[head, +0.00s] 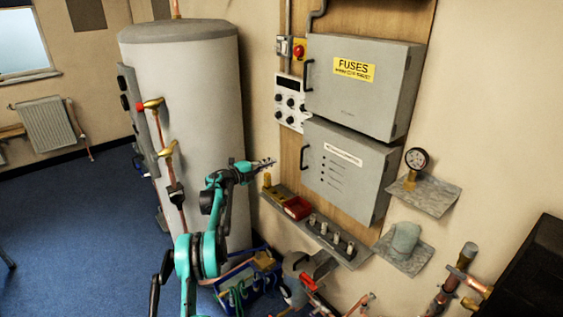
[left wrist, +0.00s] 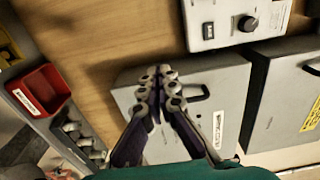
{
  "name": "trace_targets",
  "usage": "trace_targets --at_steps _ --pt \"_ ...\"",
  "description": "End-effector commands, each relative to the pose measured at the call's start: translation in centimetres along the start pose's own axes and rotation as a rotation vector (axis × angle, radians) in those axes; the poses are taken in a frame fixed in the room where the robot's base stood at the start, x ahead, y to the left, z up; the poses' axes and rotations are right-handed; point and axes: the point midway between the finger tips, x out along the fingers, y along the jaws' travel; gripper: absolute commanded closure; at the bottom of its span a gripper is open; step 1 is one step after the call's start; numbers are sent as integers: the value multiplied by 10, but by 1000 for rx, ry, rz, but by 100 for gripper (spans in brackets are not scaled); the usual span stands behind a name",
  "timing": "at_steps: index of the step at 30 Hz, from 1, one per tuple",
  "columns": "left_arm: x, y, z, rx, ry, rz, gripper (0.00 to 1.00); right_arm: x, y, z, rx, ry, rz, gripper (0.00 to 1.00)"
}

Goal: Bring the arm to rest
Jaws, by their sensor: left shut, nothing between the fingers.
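My left gripper (head: 266,163) is at the end of the teal arm, raised above the narrow shelf and left of the lower grey box. In the left wrist view the same gripper (left wrist: 158,85) has its fingertips together with nothing between them. Behind it there are the wooden backboard (left wrist: 90,45) and the lower grey box (left wrist: 225,100) with a dark handle. From these views I cannot tell the distance between the fingers and the box. My right gripper is not in view.
The shelf (head: 325,243) below holds a red bin (head: 297,208) and several fittings. A fuse box (head: 362,85) hangs above. A large cylinder tank (head: 190,120) stands left of the board. A gauge (head: 416,160) is on a bracket at right. Blue floor (head: 70,230) is open at left.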

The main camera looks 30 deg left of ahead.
Motion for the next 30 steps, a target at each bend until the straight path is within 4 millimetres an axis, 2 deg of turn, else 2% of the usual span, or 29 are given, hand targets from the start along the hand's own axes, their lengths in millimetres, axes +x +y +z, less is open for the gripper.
trace_targets --at_steps 6,12,14,17,23,24,27,30 --pt "-16 0 16 0 1 0 100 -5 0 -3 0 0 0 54" --pt "-18 0 17 0 2 0 100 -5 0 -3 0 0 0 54" --pt "-16 -6 16 -4 -5 -8 100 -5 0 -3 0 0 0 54" --pt "-5 -35 10 -26 -38 -44 100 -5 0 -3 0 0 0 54" --pt "20 -147 -18 -162 -206 -191 100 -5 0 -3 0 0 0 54" --pt "21 -168 -26 -202 -246 -219 100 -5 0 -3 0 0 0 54" --pt "17 -211 -50 -313 -342 -277 100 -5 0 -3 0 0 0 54" --pt "5 -239 -78 -436 -437 -313 100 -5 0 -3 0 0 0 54"
